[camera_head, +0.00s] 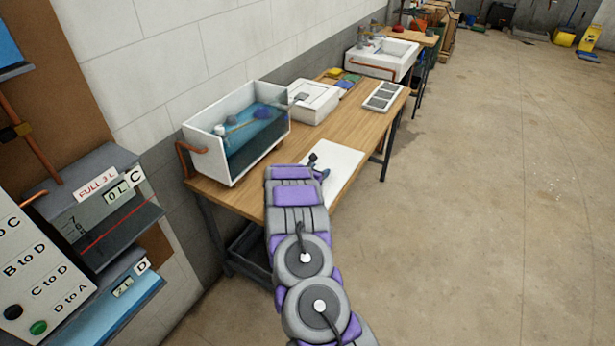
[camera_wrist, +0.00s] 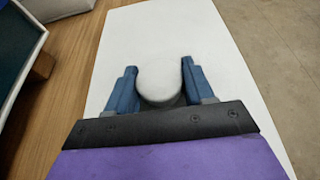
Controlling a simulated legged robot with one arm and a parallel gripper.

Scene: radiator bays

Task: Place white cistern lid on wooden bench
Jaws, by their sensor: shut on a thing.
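The white cistern lid (camera_head: 337,168) is a flat white slab over the near right part of the wooden bench (camera_head: 328,128). In the wrist view the lid (camera_wrist: 150,35) fills the middle, with a rounded pale knob (camera_wrist: 158,82) on top. My gripper (camera_wrist: 159,68) has its blue fingers on either side of this knob, shut on it. In the head view my gripper (camera_head: 322,174) is partly hidden behind my arm, which also covers the lid's near left part. I cannot tell whether the lid touches the bench top or hangs just above it.
An open white cistern (camera_head: 204,147) with blue water stands left of the lid. A white box (camera_head: 313,101) and a grey-panelled tray (camera_head: 384,96) stand farther along the bench. A white sink (camera_head: 382,58) is beyond. The floor to the right (camera_head: 480,190) is clear.

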